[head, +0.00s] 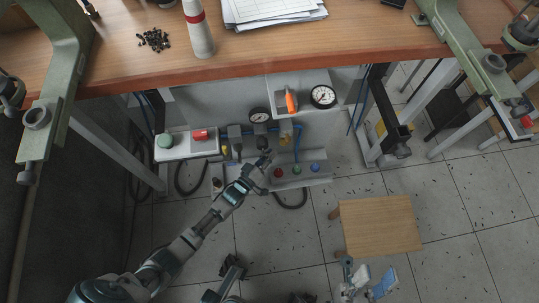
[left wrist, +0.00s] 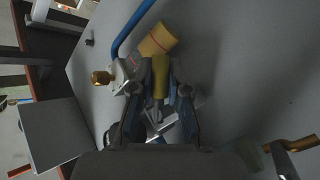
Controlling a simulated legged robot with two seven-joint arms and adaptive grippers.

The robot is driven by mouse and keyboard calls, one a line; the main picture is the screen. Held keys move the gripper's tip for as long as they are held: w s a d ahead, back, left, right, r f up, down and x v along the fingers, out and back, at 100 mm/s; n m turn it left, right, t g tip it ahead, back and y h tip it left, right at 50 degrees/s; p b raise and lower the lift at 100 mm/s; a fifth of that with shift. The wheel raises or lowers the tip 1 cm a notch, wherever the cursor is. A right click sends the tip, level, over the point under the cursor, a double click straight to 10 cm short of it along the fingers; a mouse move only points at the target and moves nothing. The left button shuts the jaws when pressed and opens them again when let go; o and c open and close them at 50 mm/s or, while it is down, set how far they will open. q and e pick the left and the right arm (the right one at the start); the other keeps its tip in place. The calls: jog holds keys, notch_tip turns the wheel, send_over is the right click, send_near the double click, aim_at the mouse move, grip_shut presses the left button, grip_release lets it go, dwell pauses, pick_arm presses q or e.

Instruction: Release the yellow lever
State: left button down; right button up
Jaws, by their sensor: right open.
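The yellow lever (left wrist: 160,76) shows close up in the left wrist view, on a metal valve body with a brass fitting at its left. In the head view the yellow part (head: 286,132) is small, on the grey panel under the bench. My left gripper (head: 264,160) reaches up to this panel. In the left wrist view the dark fingers of my left gripper (left wrist: 162,95) stand on either side of the lever. Whether they press on it is not clear. My right gripper (head: 368,283) is open and empty at the bottom edge of the head view.
The panel also carries gauges (head: 323,96), a box with a green button (head: 165,141) and a red switch (head: 200,134), and a blue hose (left wrist: 133,27). The wooden bench (head: 300,45) overhangs it. A wooden stool (head: 378,225) stands on the tiled floor at the right.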

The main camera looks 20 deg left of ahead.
pick_arm(q)
jog(key=shift+s+d+f, duration=0.15)
jog(key=shift+d+f, duration=0.05)
jog(key=shift+d, duration=0.2)
jog(key=shift+a+f+n+t+b, duration=0.1)
jog(key=shift+f+n+t+b, duration=0.3)
jog(key=shift+b, duration=0.45)
jog(key=shift+a+r, duration=0.1)
jog(key=shift+r+n, duration=0.2)
jog(key=shift+n, duration=0.1)
jog(key=shift+r, duration=0.1)
jog(key=c, duration=1.1)
grip_release()
jog(key=shift+d, duration=0.25)
jog(key=shift+c, duration=0.2)
jog(key=shift+a+r+t, duration=0.1)
jog(key=shift+a+t, duration=0.05)
jog(key=shift+t, duration=0.15)
